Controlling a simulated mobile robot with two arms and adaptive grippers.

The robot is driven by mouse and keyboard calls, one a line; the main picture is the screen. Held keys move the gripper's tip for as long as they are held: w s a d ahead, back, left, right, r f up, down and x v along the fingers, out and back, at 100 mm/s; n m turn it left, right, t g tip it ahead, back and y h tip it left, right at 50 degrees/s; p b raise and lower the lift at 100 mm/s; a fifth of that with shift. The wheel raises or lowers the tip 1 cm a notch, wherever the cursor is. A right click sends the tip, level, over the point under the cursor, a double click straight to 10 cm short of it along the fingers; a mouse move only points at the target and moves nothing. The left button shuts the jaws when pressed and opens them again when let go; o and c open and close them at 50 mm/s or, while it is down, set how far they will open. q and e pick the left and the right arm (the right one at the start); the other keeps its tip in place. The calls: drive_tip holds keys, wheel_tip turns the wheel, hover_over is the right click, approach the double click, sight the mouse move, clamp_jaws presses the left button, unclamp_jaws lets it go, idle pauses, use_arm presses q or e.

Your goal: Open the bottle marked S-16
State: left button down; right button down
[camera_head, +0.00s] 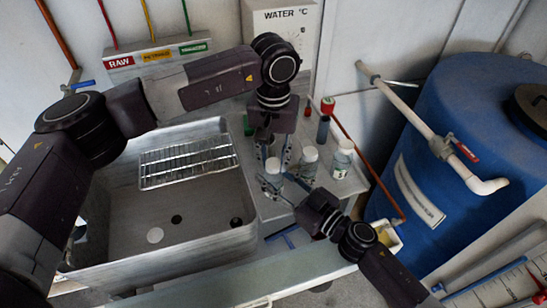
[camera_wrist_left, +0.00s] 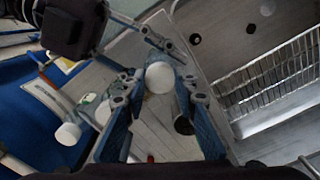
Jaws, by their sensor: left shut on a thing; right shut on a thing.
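A bottle with a pale cap (camera_head: 272,166) stands at the left of a group of bottles on the counter beside the sink. Its marking is not readable. My left gripper (camera_head: 272,156) reaches down from above, its fingers shut on this bottle at the cap. In the left wrist view the white cap (camera_wrist_left: 160,77) sits between the fingertips. My right gripper (camera_head: 284,186) comes in from the lower right, low at the same bottle, shut on its body; the grip is partly hidden. Two more white-capped bottles (camera_head: 308,162) (camera_head: 342,158) stand to the right, apart from the held one.
A metal sink (camera_head: 190,218) with a wire rack (camera_head: 188,162) lies to the left. A red-topped container (camera_head: 327,106) stands behind the bottles. A large blue barrel (camera_head: 460,150) with a pipe and red-handled valve (camera_head: 466,152) bounds the right side.

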use_arm(q)
drive_tip(key=n, duration=3.2)
drive_tip(key=shift+r+n, duration=0.1)
drive_tip(key=shift+n, duration=0.3)
drive_tip(key=n, duration=0.6)
drive_tip(key=shift+n, duration=0.4)
drive_tip(key=n, duration=1.1)
drive_tip(key=shift+n, duration=0.4)
